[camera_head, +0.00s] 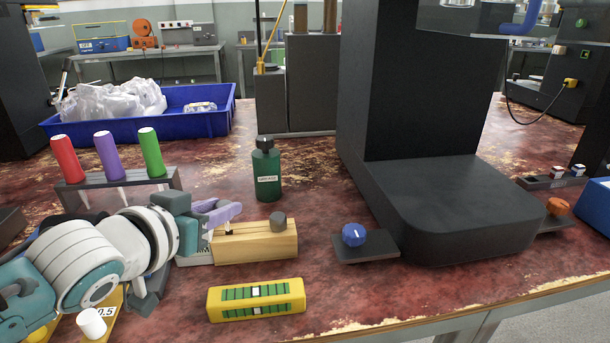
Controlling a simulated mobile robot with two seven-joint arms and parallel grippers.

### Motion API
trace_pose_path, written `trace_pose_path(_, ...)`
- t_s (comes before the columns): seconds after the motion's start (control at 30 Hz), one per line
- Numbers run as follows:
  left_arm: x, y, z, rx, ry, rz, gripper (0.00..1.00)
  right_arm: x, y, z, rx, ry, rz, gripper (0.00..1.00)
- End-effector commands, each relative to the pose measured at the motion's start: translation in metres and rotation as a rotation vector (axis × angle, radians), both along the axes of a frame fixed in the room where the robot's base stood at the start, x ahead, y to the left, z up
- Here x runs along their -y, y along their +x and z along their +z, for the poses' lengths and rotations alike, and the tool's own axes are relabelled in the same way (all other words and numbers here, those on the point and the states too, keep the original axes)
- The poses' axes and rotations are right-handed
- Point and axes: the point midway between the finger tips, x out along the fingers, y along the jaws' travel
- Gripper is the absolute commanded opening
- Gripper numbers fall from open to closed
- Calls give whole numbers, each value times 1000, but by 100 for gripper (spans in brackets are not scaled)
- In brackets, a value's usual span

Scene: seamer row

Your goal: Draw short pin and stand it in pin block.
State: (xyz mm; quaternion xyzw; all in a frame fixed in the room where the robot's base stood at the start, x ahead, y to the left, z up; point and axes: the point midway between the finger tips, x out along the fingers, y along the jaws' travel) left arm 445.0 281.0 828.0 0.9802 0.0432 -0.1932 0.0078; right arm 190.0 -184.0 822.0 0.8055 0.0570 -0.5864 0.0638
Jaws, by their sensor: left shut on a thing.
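A light wooden pin block (255,247) lies on the red worn table left of centre. A dark grey round pin (278,221) stands upright at the right part of its top. My left gripper (231,214), with lavender and teal parts, reaches in from the left over the block's left end. It is shut on a small piece that looks like the short pin; the fingers hide most of it, and I cannot tell whether it touches the block. My right gripper is not in view.
A rack (120,191) with red, purple and green handles stands behind my left arm. A green bottle (267,172) stands behind the block, a yellow level-like box (256,299) in front. A blue knob (354,235) and large dark machine (450,200) are on the right.

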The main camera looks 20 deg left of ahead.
Motion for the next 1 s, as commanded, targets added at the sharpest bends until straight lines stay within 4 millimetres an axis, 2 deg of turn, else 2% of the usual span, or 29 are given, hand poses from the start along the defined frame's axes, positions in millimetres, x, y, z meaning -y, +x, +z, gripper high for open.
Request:
trace_pose_path(0.37,0,0,-1,1,0,0,0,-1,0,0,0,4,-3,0)
trace_pose_path(1.0,0,0,-17,1,-1,0,0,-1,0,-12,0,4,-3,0)
